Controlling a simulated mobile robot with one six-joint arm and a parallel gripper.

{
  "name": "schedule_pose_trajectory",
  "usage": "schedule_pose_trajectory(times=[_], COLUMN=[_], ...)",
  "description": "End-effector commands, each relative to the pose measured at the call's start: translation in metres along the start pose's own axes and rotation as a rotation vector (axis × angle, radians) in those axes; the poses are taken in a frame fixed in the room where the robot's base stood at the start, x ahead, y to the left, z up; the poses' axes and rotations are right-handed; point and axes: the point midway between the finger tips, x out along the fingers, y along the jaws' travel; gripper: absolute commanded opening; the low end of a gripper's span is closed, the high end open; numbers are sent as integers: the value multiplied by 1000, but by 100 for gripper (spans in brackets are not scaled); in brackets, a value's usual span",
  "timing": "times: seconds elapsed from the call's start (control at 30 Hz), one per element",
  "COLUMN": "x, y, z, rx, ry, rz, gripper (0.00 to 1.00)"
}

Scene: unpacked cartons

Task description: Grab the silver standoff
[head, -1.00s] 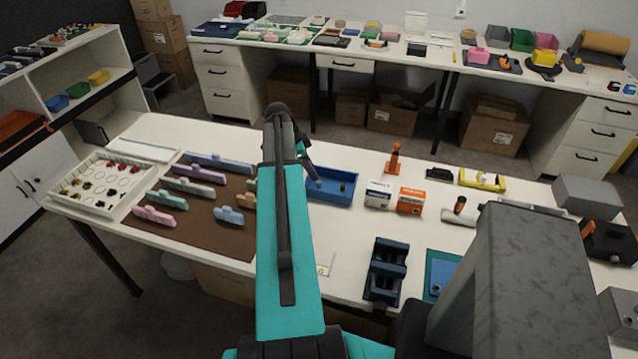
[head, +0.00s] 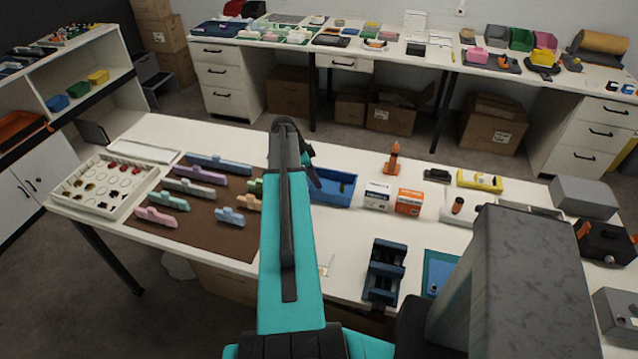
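I cannot make out a silver standoff in the head view. A blue open bin (head: 340,194) stands on the near table, just right of my arm, and its inside is partly hidden. My gripper (head: 313,177) is mostly hidden behind my teal and black arm. Only a dark part of it shows, at the left end of the blue bin. I cannot tell whether it is open or shut, or whether it holds anything.
Left of my arm, several pastel pieces lie on a brown mat (head: 195,232), beside a white compartment tray (head: 75,200). To the right are small boxes (head: 408,201), an orange upright tool (head: 393,160), a dark blue fixture (head: 386,270) and a yellow level (head: 480,181).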

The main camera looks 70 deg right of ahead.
Motion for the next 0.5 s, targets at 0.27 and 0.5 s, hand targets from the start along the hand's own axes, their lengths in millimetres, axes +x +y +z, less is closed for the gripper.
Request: schedule_pose_trajectory(times=[0.27,0.5], x=[18,20], y=[0,0], z=[0,0], rx=[0,0], ry=[0,0], rz=[0,-1], gripper=[23,23])
